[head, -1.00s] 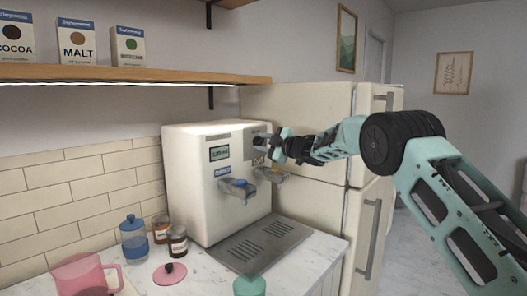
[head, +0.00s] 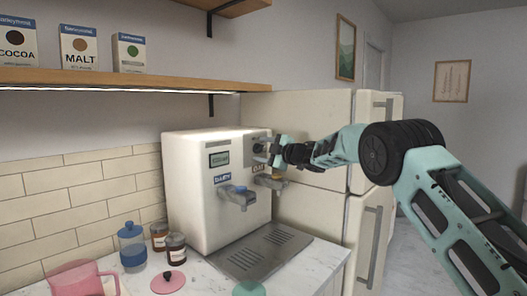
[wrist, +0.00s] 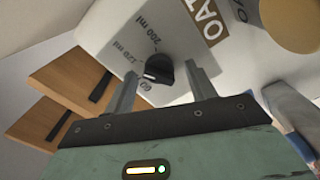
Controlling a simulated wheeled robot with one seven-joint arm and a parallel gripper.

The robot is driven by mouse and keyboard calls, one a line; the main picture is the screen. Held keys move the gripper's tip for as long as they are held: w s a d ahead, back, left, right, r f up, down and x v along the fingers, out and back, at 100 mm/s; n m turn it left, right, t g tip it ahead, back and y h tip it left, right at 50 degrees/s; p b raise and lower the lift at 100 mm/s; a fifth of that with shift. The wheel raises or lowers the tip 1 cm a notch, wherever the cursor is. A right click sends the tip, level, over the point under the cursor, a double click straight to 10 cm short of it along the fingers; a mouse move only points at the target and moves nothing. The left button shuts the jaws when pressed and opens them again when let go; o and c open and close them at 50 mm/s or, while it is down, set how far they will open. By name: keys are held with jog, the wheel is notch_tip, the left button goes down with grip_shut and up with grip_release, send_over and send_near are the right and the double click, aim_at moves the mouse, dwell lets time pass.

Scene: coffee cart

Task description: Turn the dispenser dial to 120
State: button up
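The cream drink dispenser (head: 190,190) stands on the counter, its front facing right. Its black dial (wrist: 159,70) sits on a grey plate (head: 250,137) marked 60, 120 ml and 200 ml, beside the OAT label (wrist: 207,18). The dial's white mark is on its lower-left side, towards the 60 and 120 marks; I cannot tell exactly which. My gripper (wrist: 162,85) is open, with one finger on each side of the dial and gaps showing. In the head view my gripper (head: 274,152) is at the dispenser front, beside the dial (head: 258,147).
Two spouts, dairy (head: 237,196) and oat (head: 270,182), project below my gripper above a metal drip tray (head: 258,254). Jars (head: 175,248) and a pink pitcher (head: 75,281) stand left. A wooden shelf (head: 120,77) hangs above; a fridge (head: 310,120) stands behind.

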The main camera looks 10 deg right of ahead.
jog(key=b+v, duration=0.5)
jog(key=v, duration=1.2)
jog(key=shift+s+d, duration=0.15)
jog(key=s+a+f+m+g+h, duration=0.3)
jog(key=s+a+f+m, duration=0.25)
jog(key=s+a, duration=0.3)
jog(key=s+a+f+m+g+h, duration=0.2)
jog(key=s+a+f+m+h, duration=0.3)
jog(key=s+a, duration=0.35)
jog(key=s+f+g, duration=0.3)
jog(key=s, duration=0.8)
jog(key=s+f+m+g+h+p, duration=0.1)
jog(key=s+f+g, duration=0.2)
jog(key=s, duration=0.8)
jog(key=s+f+m+g+h, duration=0.1)
jog(key=s+f+g, duration=0.2)
jog(key=s, duration=0.9)
notch_tip(320, 180, down, 2)
jog(key=shift+d+f+g+p, duration=0.1)
jog(key=shift+d+g+p, duration=0.1)
jog(key=shift+g+p, duration=0.1)
